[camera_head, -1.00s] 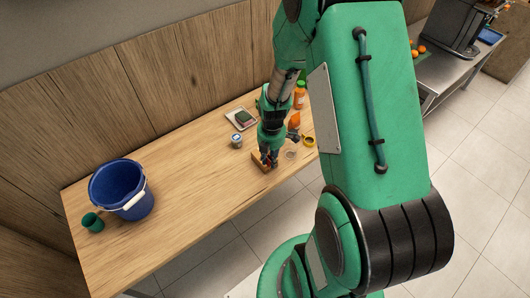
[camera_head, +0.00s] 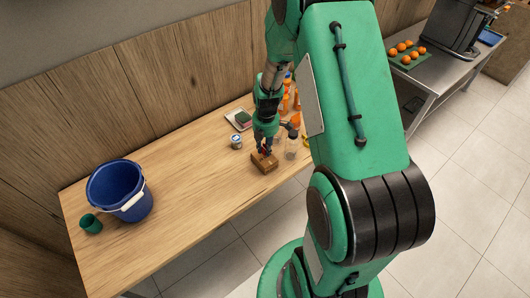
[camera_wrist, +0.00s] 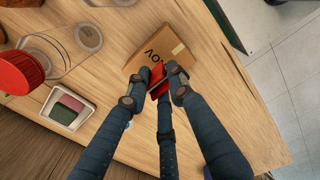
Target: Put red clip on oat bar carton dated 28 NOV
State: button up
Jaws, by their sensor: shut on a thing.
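The brown carton (camera_head: 265,168) stands near the front edge of the wooden table. My gripper (camera_head: 265,148) is over the carton in the head view. In the wrist view my gripper (camera_wrist: 160,88) is shut on the red clip (camera_wrist: 158,82), at the carton's near edge. I cannot tell whether the clip touches or grips the carton.
A clear jar (camera_head: 291,149) stands right of the carton. Orange bottles (camera_head: 287,86) are at the back. A blue bucket (camera_head: 112,182) and green cup (camera_head: 91,224) are far left. The middle table is clear.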

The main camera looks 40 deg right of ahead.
aim_at(265, 147)
jog(key=shift+f, duration=1.4)
jog(key=shift+f+b, duration=0.1)
jog(key=shift+b, duration=0.25)
jog(key=o, duration=0.8)
jog(key=shift+c, duration=0.2)
notch_tip(265, 147, up, 12)
jog(key=p, duration=0.2)
jog(key=shift+s+d+p, duration=0.1)
jog(key=shift+p, duration=0.25)
jog(key=shift+r, duration=0.2)
